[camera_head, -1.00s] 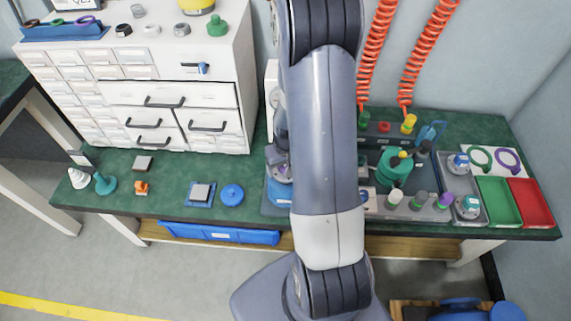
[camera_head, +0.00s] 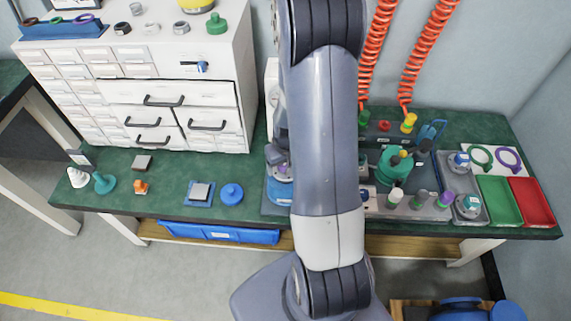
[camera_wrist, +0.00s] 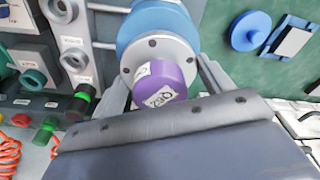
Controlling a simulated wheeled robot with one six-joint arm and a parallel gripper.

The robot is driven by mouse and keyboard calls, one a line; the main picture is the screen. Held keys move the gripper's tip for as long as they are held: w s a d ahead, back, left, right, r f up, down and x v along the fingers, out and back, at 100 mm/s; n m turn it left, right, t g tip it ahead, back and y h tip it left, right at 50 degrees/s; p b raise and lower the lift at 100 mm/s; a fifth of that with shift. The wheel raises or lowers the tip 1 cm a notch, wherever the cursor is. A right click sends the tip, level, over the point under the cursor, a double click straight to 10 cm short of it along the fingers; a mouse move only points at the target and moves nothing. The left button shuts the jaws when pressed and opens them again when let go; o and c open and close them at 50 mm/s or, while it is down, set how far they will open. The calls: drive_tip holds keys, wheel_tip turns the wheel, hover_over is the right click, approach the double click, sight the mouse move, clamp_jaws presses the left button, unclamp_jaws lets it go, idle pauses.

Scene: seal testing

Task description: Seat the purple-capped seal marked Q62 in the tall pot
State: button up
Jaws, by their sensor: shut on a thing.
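The purple-capped seal (camera_wrist: 165,85) is in the middle of the wrist view, its cap bearing a white label that reads Q62. Below the cap is a grey round flange with dark bolt holes. My gripper (camera_wrist: 160,68) is shut on the seal, with a finger on either side. A blue round body (camera_wrist: 150,22), seemingly the pot, lies right behind the flange; I cannot tell whether the flange rests fully on it.
A blue disc (camera_head: 232,194) and a grey block on a blue mat (camera_head: 199,194) lie to the left. To the right are a rack with several capped vials (camera_head: 405,208), a grey tray (camera_head: 468,215), and green (camera_head: 499,202) and red (camera_head: 533,203) trays. Drawers (camera_head: 165,100) stand behind left.

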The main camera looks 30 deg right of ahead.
drive_tip(key=shift+f+b, duration=1.4)
idle(0.4)
drive_tip(key=shift+s+f, duration=0.15)
drive_tip(key=shift+f, duration=0.1)
